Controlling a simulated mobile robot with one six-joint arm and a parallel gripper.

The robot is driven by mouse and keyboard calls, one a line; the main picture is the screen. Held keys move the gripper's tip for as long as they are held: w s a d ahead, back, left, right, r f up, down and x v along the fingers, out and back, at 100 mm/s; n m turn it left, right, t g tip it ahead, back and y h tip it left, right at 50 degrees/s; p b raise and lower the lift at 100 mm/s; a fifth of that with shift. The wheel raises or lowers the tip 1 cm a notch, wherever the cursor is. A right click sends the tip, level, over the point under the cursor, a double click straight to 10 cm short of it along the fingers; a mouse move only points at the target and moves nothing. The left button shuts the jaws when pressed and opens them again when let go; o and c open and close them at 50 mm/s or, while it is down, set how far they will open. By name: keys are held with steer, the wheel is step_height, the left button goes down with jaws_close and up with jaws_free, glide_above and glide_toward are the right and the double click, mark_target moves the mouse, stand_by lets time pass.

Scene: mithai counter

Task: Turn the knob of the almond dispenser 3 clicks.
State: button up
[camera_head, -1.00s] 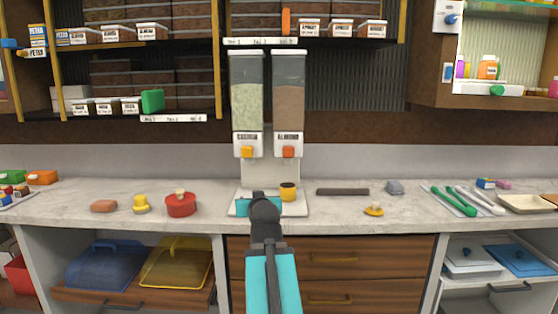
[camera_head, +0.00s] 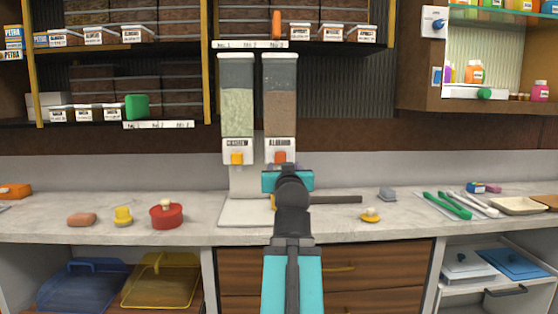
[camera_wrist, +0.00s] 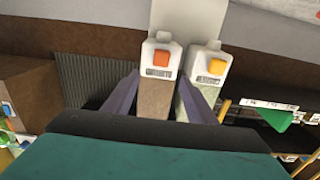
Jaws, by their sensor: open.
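The almond dispenser (camera_head: 280,105) is the right one of two clear hoppers on a white stand. Its orange-red knob (camera_head: 280,157) sits on the white front below the label. The wrist view shows that knob (camera_wrist: 161,58) upside down, ahead of and roughly between my fingers. My gripper (camera_head: 287,178) is just below and slightly right of the knob in the head view. In the wrist view my gripper (camera_wrist: 160,80) is open, with its two fingers apart and nothing between them. A yellow cup (camera_head: 273,203) at the stand's base is mostly hidden behind my arm.
The second dispenser (camera_head: 237,105) with its yellow knob (camera_head: 237,158) stands close to the left. A dark bar (camera_head: 338,199) and a yellow-knobbed piece (camera_head: 370,215) lie to the right. A red lidded pot (camera_head: 166,216) stands left. Shelves hang above.

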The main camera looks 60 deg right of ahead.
steer(key=shift+w+d+r+p, duration=0.1)
steer(key=shift+w+p, duration=0.15)
steer(key=shift+p, duration=0.2)
steer(key=p, duration=0.7)
glide_toward(280, 158)
steer(key=d, duration=0.1)
steer(key=shift+w+r+p, duration=0.25)
steer(key=shift+w+p, duration=0.1)
steer(key=shift+w, duration=0.05)
steer(key=p+x, duration=0.1)
steer(key=p, duration=0.5)
steer(key=shift+w+d+p, duration=0.25)
steer(key=shift+w+p, duration=0.05)
steer(key=d+p, duration=0.1)
steer(key=p, duration=0.5)
steer(key=shift+w+d+p, duration=0.1)
steer(key=shift+w+p, duration=0.05)
steer(key=shift+p, duration=0.2)
steer(key=shift+p+x, duration=1.1)
steer(key=shift+x, duration=1.45)
steer(key=shift+f, duration=0.2)
steer(key=shift+c, duration=0.6)
